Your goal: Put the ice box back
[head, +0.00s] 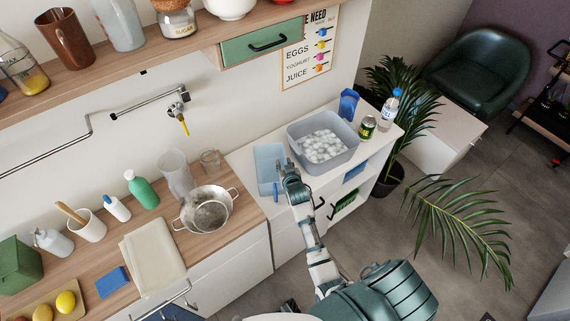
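A grey open box (353,157) full of white ice-like pieces stands on the white cabinet top. A pale blue, shallower open box (262,158) stands just left of it. My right gripper (285,172) reaches over the cabinet, between these two boxes and close to the right side of the pale blue one. Its fingers are small in the picture and partly hidden, so I cannot tell whether they touch either box or are closed. My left gripper is not in view.
A green can (367,127), a water bottle (390,108) and a blue holder (348,105) stand around the grey box. A colander (207,209) and glasses crowd the wooden counter at left. A plant (398,125) stands right of the cabinet.

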